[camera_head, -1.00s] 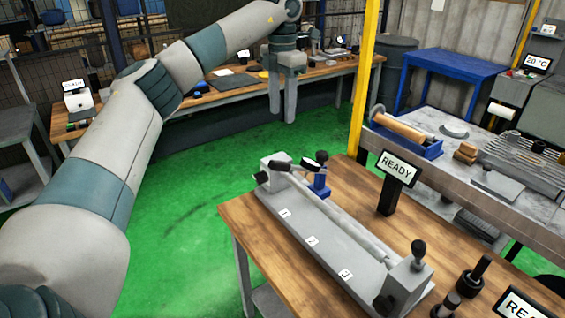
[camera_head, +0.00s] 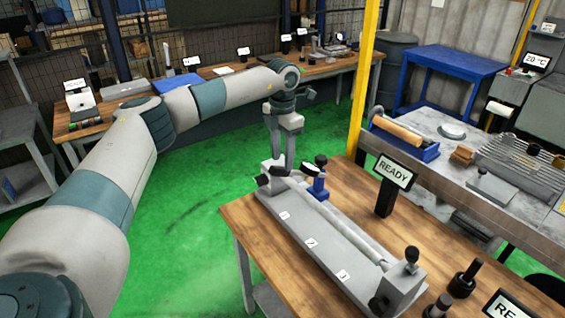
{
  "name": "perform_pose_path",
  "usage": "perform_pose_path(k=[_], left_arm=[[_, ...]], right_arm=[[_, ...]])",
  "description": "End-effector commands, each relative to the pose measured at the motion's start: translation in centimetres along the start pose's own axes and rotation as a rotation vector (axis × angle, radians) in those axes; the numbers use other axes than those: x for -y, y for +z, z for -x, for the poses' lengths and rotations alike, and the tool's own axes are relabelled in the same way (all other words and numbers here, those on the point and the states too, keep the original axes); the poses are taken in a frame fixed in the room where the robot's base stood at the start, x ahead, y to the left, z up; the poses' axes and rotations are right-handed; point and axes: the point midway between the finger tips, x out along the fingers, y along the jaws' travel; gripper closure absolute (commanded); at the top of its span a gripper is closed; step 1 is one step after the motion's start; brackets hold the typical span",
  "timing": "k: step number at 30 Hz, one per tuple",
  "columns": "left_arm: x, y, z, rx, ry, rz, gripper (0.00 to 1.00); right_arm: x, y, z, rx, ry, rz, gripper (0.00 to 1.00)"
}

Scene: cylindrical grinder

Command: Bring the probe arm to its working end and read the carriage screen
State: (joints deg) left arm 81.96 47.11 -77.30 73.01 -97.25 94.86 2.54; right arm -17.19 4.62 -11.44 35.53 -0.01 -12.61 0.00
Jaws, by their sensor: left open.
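The bench fixture (camera_head: 315,246) is a long grey base with numbered labels 1, 2 and 3, and it carries a slim grey bar between two end blocks. Near its far end stands a small blue carriage (camera_head: 317,187) with a black knob on top. A dark part beside it may be the probe arm or its screen; it is too small and partly hidden to tell. My left gripper (camera_head: 283,163) is open, fingers pointing down, over the fixture's far end block. Whether it touches anything there I cannot tell. My right gripper is not in view.
A black-posted screen (camera_head: 393,171) reads READY beside the fixture, and a second screen stands at the lower right edge. Black-knobbed parts (camera_head: 467,279) stand at the near right. A yellow post (camera_head: 363,80) rises behind the wooden bench (camera_head: 236,219). Green floor lies open to the left.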

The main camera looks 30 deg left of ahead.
Motion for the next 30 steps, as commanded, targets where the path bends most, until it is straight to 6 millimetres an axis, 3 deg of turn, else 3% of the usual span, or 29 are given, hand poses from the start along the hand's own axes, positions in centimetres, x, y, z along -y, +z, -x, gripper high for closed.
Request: perform_pose_path(k=[9, 22, 27, 30], left_arm=[[0.0, 0.0, -3.8, -0.001, 0.000, 0.000, 0.58], [0.0, 0.0, -4.6, 0.000, 0.000, -0.001, 0.58], [0.0, 0.0, -4.5, 0.000, 0.000, -0.001, 0.98], [0.0, 0.0, -4.5, 0.000, 0.000, 0.000, 1.00]], right_arm=[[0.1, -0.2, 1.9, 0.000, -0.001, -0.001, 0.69], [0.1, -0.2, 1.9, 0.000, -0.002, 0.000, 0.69], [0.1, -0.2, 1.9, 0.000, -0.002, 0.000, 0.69], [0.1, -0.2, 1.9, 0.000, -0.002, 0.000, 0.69]])
